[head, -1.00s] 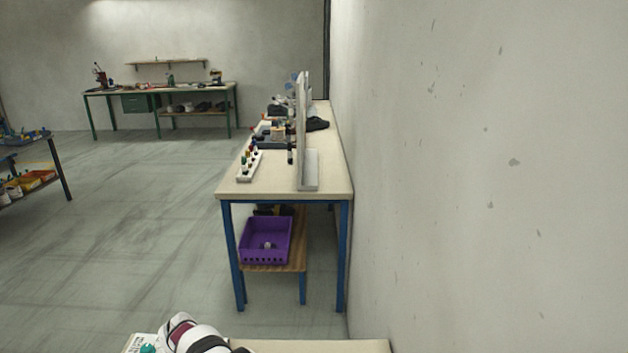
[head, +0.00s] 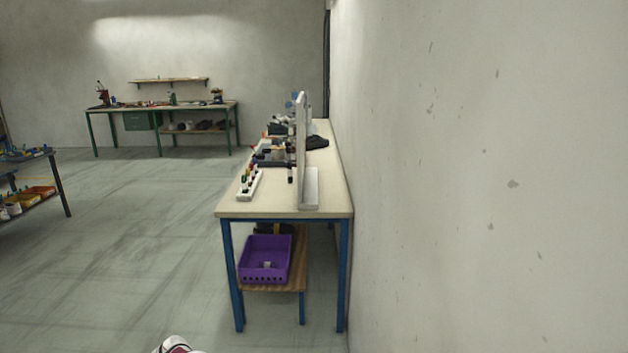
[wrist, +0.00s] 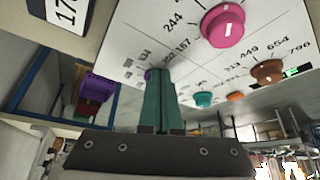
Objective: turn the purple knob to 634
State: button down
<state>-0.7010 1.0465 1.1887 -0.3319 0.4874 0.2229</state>
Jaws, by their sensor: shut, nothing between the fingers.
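In the wrist view a white panel (wrist: 150,32) carries several coloured knobs with printed numbers. My gripper (wrist: 159,72) has teal fingers closed together with nothing between them, the tips pointing at the panel. A small patch of purple, seemingly the purple knob (wrist: 149,74), shows just left of the fingertips; the fingers hide most of it, and its pointer and scale cannot be read. I cannot tell whether the tips touch it. A pink knob (wrist: 223,26), a brown knob (wrist: 267,72), a teal knob (wrist: 203,98) and a small orange knob (wrist: 235,97) are to the right.
A numbered label (wrist: 68,13) is at the top left of the wrist view. The head view shows a workbench (head: 245,207) along the wall, a purple crate (head: 265,260) on its lower shelf, and open floor to the left. A green-legged bench (head: 160,108) stands farther back.

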jog(key=shift+s+d, duration=0.1)
jog(key=shift+s, duration=0.2)
jog(key=shift+r, duration=3)
jog(key=shift+d, duration=0.1)
jog(key=s+d+r+m+g+h, duration=0.15)
jog(key=s+d+r, duration=0.25)
jog(key=d, duration=0.5)
jog(key=s+d+r+m, duration=0.3)
jog(key=s+d+r, duration=0.15)
jog(key=d, duration=0.35)
jog(key=s+d+r+m+g+h, duration=0.1)
jog(key=s+d+r+m, duration=0.2)
jog(key=d, duration=0.6)
jog(key=s+d+m+g, duration=0.1)
jog(key=s+d, duration=0.3)
jog(key=s, duration=0.8)
jog(key=s+d+m+g+y, duration=0.1)
jog(key=s+d+m, duration=0.2)
jog(key=s, duration=0.8)
jog(key=shift+s+d+r+g, duration=0.25)
jog(key=shift+s+d+g, duration=0.1)
jog(key=shift+d, duration=0.5)
